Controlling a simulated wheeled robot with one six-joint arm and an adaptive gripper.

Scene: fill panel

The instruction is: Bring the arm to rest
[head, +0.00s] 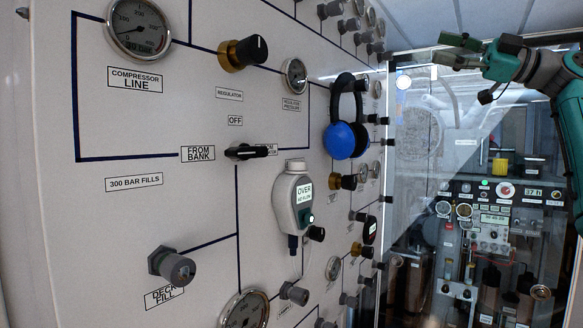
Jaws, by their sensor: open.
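My gripper (463,51) is at the upper right of the head view, at the end of my teal and dark grey arm (545,72). Its fingers point left towards the panel. The fingers are apart, and nothing shows between them. The gripper is raised in front of the glass, to the right of the panel and apart from it.
The white fill panel (110,230) covers the left and middle, with gauges, knobs and a black lever (250,152). Blue ear defenders (345,140) and a grey handheld meter (294,200) hang on it. A glass-fronted cabinet (460,230) stands at the right.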

